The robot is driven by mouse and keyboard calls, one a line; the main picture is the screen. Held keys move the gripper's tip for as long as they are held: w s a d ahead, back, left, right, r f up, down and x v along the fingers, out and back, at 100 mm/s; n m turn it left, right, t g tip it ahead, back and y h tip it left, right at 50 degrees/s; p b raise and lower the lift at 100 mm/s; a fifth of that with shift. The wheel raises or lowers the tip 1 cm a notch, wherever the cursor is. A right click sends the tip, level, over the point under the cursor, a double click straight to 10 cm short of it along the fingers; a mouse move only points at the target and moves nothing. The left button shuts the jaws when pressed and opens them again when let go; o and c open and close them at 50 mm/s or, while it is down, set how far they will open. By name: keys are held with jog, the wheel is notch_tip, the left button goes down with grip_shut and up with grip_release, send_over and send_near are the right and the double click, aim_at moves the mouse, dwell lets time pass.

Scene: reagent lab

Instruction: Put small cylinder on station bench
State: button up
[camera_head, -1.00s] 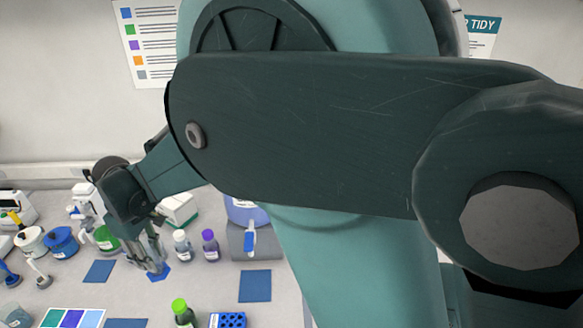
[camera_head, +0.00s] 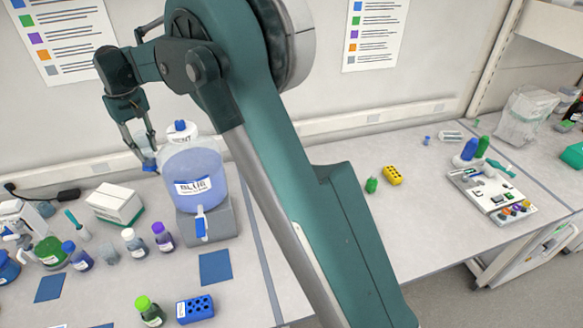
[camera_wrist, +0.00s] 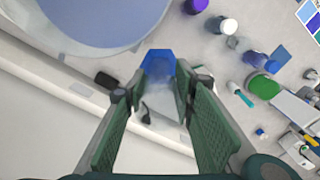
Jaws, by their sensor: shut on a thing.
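The small cylinder is a clear tube with a blue hexagonal base (camera_wrist: 157,62). In the wrist view its clear body lies between my fingers. My gripper (camera_wrist: 162,92) is shut on it. In the head view my gripper (camera_head: 143,146) hangs at the left, up beside the blue carboy, with the cylinder's blue base (camera_head: 149,164) below its fingertips. The base seems clear of the bench. The bench (camera_head: 330,140) is a long pale grey surface along the wall, crossed by a dark seam. I cannot tell which section is the station bench.
The large blue carboy (camera_head: 195,172) on its grey stand is close to my gripper. Bottles, a white box (camera_head: 115,203) and blue mats (camera_head: 215,267) fill the left bench. Farther right are a yellow rack (camera_head: 392,175) and a tool board (camera_head: 490,192), with free surface around them.

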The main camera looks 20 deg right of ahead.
jog(key=w+d+f+m+b, duration=0.15)
jog(key=w+d, duration=0.25)
jog(key=d, duration=0.5)
jog(key=w+d+f+m+b, duration=0.1)
jog(key=w+d+m+b, duration=0.2)
jog(key=d, duration=0.6)
jog(key=w+d+f+b, duration=0.15)
jog(key=w+d, duration=0.25)
jog(key=d, duration=0.6)
jog(key=s+d+f+m+b, duration=0.5)
jog(key=s+d+f+b, duration=0.3)
jog(key=s+d+f, duration=0.7)
jog(key=d+r+n+p, duration=0.2)
jog(key=d+p, duration=0.4)
jog(key=d, duration=3)
jog(key=s+d+p, duration=0.1)
jog(key=s+d, duration=0.4)
jog(key=d, duration=0.5)
jog(key=s+d+n+p, duration=0.1)
jog(key=s+d, duration=0.4)
jog(key=d, duration=0.6)
jog(key=s+d+p, duration=0.1)
jog(key=s+d, duration=0.4)
jog(key=d, duration=0.6)
jog(key=shift+s+d+f+p, duration=0.15)
jog(key=shift+d+f+p, duration=0.1)
jog(key=shift+p, duration=0.05)
